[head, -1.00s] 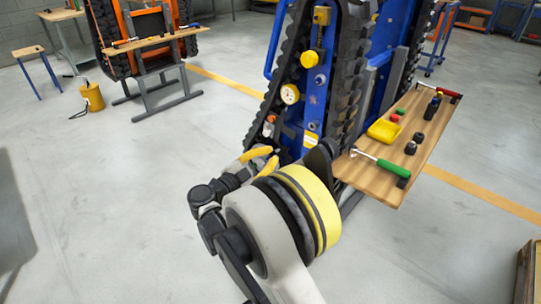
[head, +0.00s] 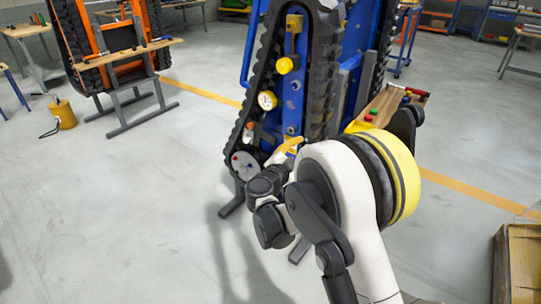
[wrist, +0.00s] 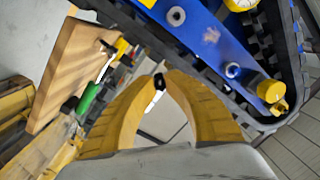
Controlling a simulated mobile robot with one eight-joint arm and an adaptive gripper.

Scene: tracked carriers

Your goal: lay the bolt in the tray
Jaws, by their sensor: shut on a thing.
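My gripper (wrist: 160,88) has its yellow fingers closed at the tips on a small dark-headed piece with a pale shank, apparently the bolt (wrist: 158,80). In the head view my gripper (head: 291,146) is in front of the blue tracked carrier, and the bolt cannot be made out there. The yellow tray (head: 357,127) shows only as an edge behind my arm, on the wooden shelf (head: 385,101). In the wrist view a yellow patch, probably the tray (wrist: 121,46), lies left of the fingers, apart from them, near the shelf (wrist: 70,65).
The blue carrier (head: 293,85) with black tracks and yellow knobs stands close to my gripper. A green-handled tool (wrist: 88,97) lies by the shelf. Red and green pieces (head: 371,114) are on it. A wooden crate (head: 520,260) stands at right.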

